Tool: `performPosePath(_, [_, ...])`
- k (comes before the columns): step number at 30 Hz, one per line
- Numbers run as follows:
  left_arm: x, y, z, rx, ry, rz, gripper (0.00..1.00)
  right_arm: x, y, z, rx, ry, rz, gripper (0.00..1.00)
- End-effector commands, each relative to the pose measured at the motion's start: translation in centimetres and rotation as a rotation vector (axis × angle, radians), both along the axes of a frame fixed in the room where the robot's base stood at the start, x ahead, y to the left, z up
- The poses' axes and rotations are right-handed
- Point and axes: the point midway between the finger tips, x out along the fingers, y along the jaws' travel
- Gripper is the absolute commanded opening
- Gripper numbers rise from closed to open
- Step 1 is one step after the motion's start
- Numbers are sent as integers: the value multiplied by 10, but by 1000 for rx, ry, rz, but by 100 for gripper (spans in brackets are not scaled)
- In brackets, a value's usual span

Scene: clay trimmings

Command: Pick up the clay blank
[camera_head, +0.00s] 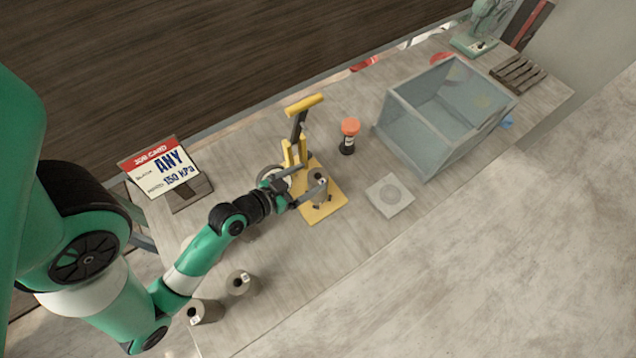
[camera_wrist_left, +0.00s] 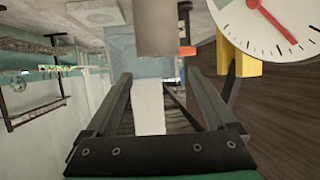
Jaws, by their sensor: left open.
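A grey clay blank (camera_head: 318,186), a small upright cylinder, stands on the base plate of a yellow press (camera_head: 328,207). My left gripper (camera_head: 307,185) is open at the press, with its fingers reaching toward this blank. In the left wrist view, a grey cylinder (camera_wrist_left: 156,28) shows at the top centre, just past and between the open fingertips (camera_wrist_left: 158,75). I cannot tell whether a finger touches it. My right gripper is not in view.
The press has a raised yellow-handled lever (camera_head: 303,104) and a round dial (camera_wrist_left: 268,22). An orange-capped bottle (camera_head: 348,137), a pale square pad (camera_head: 390,196) and a translucent bin (camera_head: 428,158) stand to the right. A job card (camera_head: 160,168) stands at the left.

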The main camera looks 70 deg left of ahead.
Motion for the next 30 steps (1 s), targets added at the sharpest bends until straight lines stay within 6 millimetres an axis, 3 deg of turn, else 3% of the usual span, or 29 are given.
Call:
performPosePath(1, [0, 0, -19, -3, 3, 1, 89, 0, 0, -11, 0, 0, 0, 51])
performPosePath(3, [0, 0, -37, -4, 3, 0, 89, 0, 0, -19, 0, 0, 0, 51])
performPosePath(8, [0, 0, -69, -2, 2, 0, 89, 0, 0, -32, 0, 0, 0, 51])
performPosePath(11, [12, 5, -65, 2, -1, -2, 89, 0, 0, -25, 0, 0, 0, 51])
performPosePath(17, [18, 8, -68, 2, 0, -2, 89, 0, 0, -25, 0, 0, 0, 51])
performPosePath(25, [57, 24, -86, 1, -2, -2, 89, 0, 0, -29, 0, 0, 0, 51])
performPosePath(30, [65, 28, -89, 1, -1, -1, 89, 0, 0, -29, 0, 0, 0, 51])
